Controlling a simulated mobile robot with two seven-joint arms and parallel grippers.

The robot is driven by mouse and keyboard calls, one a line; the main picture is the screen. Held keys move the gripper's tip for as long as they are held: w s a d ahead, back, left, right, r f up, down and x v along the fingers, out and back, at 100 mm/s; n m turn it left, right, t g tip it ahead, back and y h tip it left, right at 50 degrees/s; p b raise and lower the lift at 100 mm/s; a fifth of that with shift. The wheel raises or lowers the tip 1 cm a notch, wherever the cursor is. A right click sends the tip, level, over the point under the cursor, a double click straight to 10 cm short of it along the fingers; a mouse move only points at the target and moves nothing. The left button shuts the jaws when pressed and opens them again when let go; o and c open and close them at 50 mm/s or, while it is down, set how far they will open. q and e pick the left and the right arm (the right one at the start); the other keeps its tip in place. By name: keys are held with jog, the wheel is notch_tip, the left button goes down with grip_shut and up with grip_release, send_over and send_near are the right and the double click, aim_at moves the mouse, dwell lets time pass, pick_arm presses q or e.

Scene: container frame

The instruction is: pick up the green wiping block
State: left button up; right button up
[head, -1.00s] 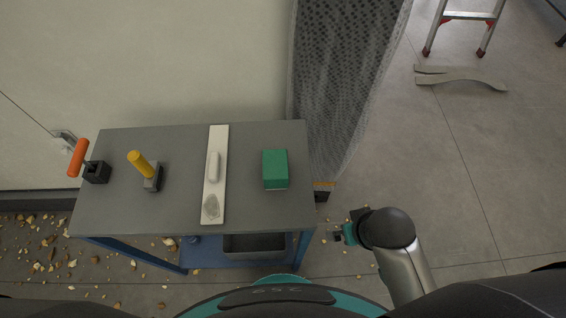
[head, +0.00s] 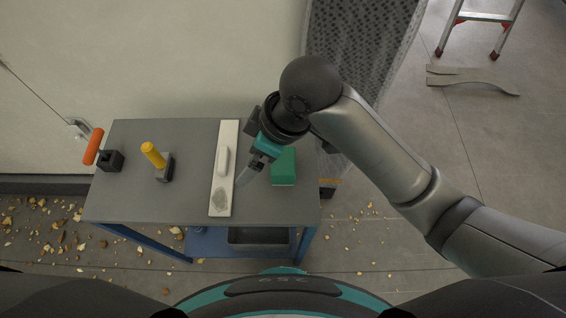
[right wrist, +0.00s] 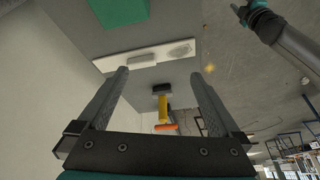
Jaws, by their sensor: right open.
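The green wiping block (head: 284,168) lies on the right part of the grey cart top, partly hidden by my right gripper in the head view. Its green side also shows at the top edge of the right wrist view (right wrist: 118,11). My right gripper (head: 246,176) is over the cart top, just left of the block, near the white board. In the right wrist view its two fingers (right wrist: 159,73) are wide apart with nothing between them. My left gripper (right wrist: 252,11) shows at the upper right of the right wrist view, too small to read.
The grey cart top (head: 195,150) also holds a white board (head: 222,195) with a handle, a yellow-handled tool (head: 153,155) and an orange-handled tool (head: 94,147). A perforated panel (head: 355,60) stands behind the cart's right end. Crumbs litter the floor.

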jog(key=w+n, duration=0.1)
jog(key=n+g+h, duration=0.1)
jog(key=n+h, duration=0.2)
jog(key=h, duration=0.1)
send_near(283, 160)
jog(key=f+b, duration=0.1)
jog(key=f, duration=0.2)
jog(key=f+b, duration=0.1)
jog(key=f, duration=0.3)
jog(key=shift+s+a+f+b, duration=0.1)
jog(key=shift+a+f+b, duration=0.1)
jog(key=shift+b, duration=0.1)
notch_tip(283, 160, down, 5)
jog(key=shift+f+b, duration=0.1)
jog(key=shift+b, duration=0.7)
jog(key=c, duration=1)
jog(key=shift+c, duration=0.2)
notch_tip(283, 160, up, 20)
jog(key=p, duration=0.5)
